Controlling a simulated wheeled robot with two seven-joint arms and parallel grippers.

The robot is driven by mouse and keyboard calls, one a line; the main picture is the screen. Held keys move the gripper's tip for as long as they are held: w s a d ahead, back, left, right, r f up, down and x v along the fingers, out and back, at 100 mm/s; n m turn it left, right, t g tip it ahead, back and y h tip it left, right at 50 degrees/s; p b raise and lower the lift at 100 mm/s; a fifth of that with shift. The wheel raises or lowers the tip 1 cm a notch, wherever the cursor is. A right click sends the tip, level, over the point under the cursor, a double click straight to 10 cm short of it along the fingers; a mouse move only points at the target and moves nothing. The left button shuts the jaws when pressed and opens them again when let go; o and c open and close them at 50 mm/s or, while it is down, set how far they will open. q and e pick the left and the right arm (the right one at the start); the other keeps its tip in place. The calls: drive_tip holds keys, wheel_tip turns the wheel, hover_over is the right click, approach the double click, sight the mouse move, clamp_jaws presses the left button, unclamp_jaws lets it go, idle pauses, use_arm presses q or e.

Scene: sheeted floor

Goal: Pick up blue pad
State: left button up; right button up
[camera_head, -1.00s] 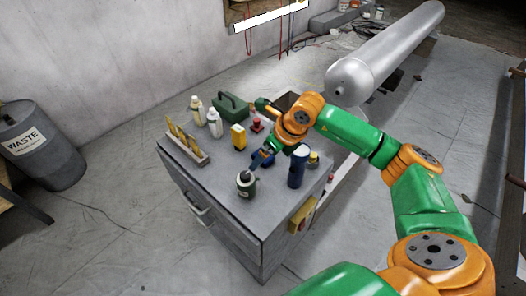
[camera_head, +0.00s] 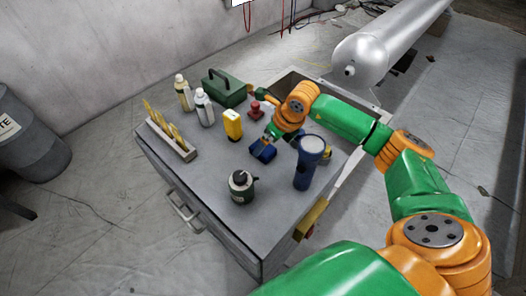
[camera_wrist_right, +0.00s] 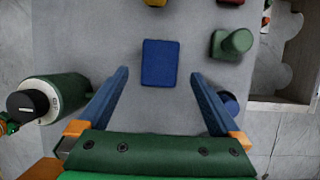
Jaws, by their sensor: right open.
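The blue pad (camera_head: 262,151) is a small flat block lying on the grey cabinet top (camera_head: 205,178). In the right wrist view the pad (camera_wrist_right: 160,62) lies ahead between my right fingertips, with clear space on both sides. My right gripper (camera_wrist_right: 159,74) is open and empty, its two blue fingers spread apart. In the head view the right gripper (camera_head: 273,137) is by the pad's far right side, and my wrist partly covers that area. My left gripper is not in view.
A yellow box (camera_head: 233,125), red knobbed item (camera_head: 255,109), white bottles (camera_head: 203,107) and green case (camera_head: 224,90) stand behind.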

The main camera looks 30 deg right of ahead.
drive_tip(key=x, duration=0.4)
drive_tip(key=shift+w+f, duration=0.15)
drive_tip(key=c, duration=1.4)
drive_tip(key=shift+a+r+b, duration=0.1)
drive_tip(key=shift+r+b, duration=0.3)
drive_tip(key=shift+r, duration=1.25)
drive_tip(key=s+a+r+b, duration=0.1)
drive_tip(key=s+a+r, duration=0.2)
drive_tip(key=a+r, duration=0.6)
drive_tip(key=a, duration=0.4)
drive_tip(key=shift+a+r+b, duration=0.3)
drive_tip(key=shift+r+b, duration=0.1)
